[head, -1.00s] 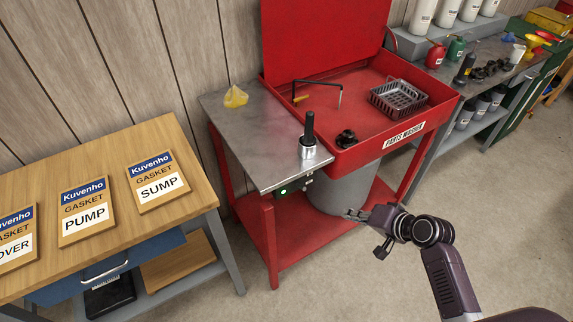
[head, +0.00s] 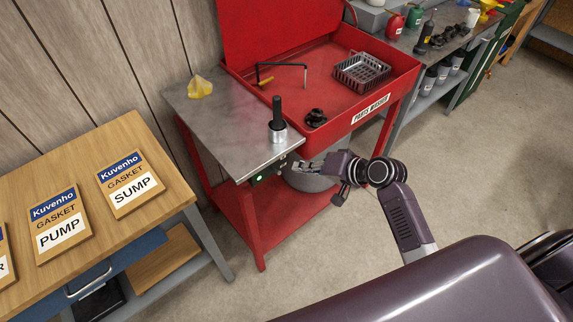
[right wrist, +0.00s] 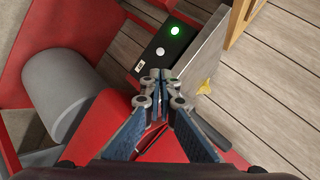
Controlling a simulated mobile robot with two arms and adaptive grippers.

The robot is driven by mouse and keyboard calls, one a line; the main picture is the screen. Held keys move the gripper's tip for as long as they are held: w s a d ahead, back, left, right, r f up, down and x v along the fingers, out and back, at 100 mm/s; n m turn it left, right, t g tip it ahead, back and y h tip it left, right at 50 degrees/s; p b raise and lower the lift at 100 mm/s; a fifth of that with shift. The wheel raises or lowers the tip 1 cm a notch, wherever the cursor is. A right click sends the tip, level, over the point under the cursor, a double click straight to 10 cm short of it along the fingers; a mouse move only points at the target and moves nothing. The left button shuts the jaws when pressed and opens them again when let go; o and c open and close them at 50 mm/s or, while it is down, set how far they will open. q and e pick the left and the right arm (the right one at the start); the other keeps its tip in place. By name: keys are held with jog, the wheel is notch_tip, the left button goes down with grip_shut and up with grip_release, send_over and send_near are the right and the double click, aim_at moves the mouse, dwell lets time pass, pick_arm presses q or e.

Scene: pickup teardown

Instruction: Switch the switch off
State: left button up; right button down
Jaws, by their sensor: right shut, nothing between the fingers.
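A black switch box (head: 270,172) is fixed under the front edge of the parts washer's metal side top. A green light glows on it. In the right wrist view the box (right wrist: 165,45) shows a lit green light (right wrist: 175,31), a pale round button or knob (right wrist: 160,51) and a small white label (right wrist: 139,67). Which way the switch is set is too small to read. My right gripper (head: 298,166) is shut and empty, just right of the box. In the wrist view its fingertips (right wrist: 160,76) point at the box's labelled end; contact cannot be told. My left gripper is not in view.
The red parts washer (head: 330,95) carries a basket (head: 362,71) and a dark part (head: 315,117). A black-handled brush or tool (head: 277,122) stands near the metal top's edge. A grey bucket (head: 312,178) is below. A wooden bench (head: 95,150) stands left; the floor in front is clear.

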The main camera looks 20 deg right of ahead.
aim_at(275, 171)
jog(key=shift+p+x, duration=0.4)
jog(key=shift+x, duration=2.7)
